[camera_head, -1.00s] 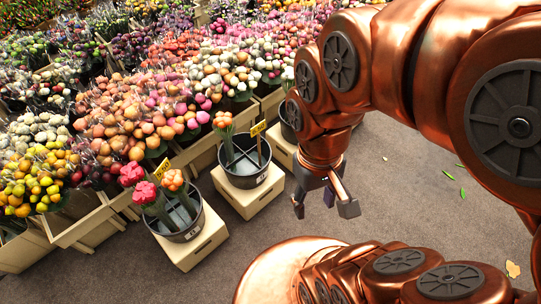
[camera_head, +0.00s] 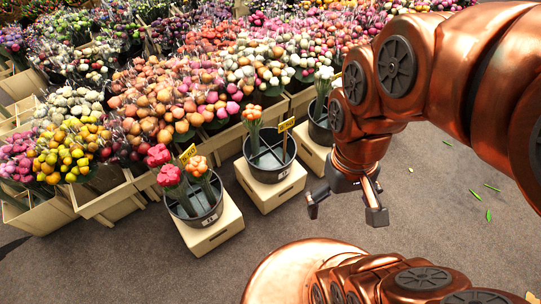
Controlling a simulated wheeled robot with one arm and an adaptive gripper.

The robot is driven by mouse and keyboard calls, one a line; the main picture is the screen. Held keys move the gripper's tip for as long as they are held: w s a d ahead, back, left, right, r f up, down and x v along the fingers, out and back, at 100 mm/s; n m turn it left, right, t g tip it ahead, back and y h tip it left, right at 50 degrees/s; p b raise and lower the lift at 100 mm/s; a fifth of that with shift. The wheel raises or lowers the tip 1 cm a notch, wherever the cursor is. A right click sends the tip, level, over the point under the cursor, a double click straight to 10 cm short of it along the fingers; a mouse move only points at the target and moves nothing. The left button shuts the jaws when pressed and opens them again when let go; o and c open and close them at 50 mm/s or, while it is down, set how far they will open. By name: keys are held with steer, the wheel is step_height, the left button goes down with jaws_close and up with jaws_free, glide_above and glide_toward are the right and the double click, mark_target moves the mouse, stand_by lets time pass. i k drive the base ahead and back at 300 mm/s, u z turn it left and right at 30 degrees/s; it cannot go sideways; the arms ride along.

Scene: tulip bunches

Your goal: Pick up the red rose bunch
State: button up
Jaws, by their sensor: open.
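A black bucket (camera_head: 214,216) on a wooden crate at centre left holds three short bunches. Two are reddish: one at the back (camera_head: 158,155) and a pinker one in front (camera_head: 169,176). I cannot tell for sure which is the red rose bunch. The third is an orange bunch (camera_head: 197,166) at their right. My gripper (camera_head: 345,208) is open and empty, pointing down over the floor. It is well right of this bucket and touches no flowers.
A second black bucket (camera_head: 262,173) with one orange bunch (camera_head: 252,113) and a yellow sign (camera_head: 286,125) stands between. A third bucket (camera_head: 318,135) holds white flowers near my arm. Crates of dense flowers fill the back. Grey floor (camera_head: 440,220) is clear at right, with scattered leaves.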

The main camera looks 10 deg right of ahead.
mark_target(172, 181)
steer(key=u, duration=3.7)
steer(key=i, duration=1.85)
steer(key=z, duration=3.3)
